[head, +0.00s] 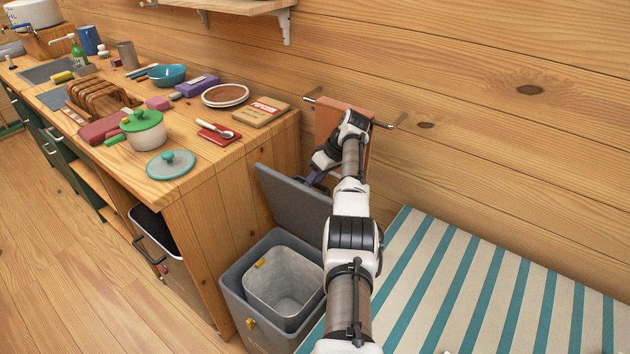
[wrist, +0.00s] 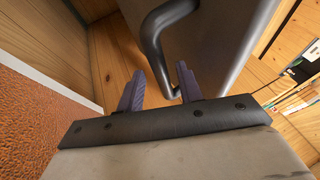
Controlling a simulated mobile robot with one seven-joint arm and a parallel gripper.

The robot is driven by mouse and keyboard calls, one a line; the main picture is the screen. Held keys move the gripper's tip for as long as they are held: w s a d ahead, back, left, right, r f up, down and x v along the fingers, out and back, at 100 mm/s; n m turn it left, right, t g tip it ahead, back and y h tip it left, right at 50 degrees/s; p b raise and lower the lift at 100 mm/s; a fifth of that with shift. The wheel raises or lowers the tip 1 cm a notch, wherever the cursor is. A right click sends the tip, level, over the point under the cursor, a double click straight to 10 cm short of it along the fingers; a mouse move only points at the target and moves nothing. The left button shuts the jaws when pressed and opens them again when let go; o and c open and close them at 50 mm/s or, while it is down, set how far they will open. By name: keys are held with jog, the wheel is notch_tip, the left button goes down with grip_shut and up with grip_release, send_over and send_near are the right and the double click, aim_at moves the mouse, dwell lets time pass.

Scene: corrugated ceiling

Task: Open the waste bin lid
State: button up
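The waste bin (head: 236,305) is a grey box on the floor at the right end of the counter. Its grey lid (head: 290,203) stands raised and tilted back, so the pale inner bucket (head: 283,282) shows and looks empty. My arm reaches over the bin's right side. My gripper (head: 316,178) is at the lid's upper right edge, partly hidden by my arm. In the wrist view, my gripper (wrist: 160,88) has its two purple fingers apart. A grey curved bar (wrist: 152,35) in front of the lid (wrist: 215,45) ends close to the fingers; contact cannot be told.
The wooden counter (head: 215,180) with pots and dishes stands left of the bin. An orange towel (head: 328,118) hangs on a wall rail behind my gripper. A striped blue-and-white surface (head: 480,285) lies to the right. The floor (head: 75,275) at left is clear.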

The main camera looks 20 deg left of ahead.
jog(key=b+v, duration=0.1)
jog(key=v, duration=1.2)
jog(key=shift+d+r, duration=0.15)
jog(key=shift+r, duration=0.25)
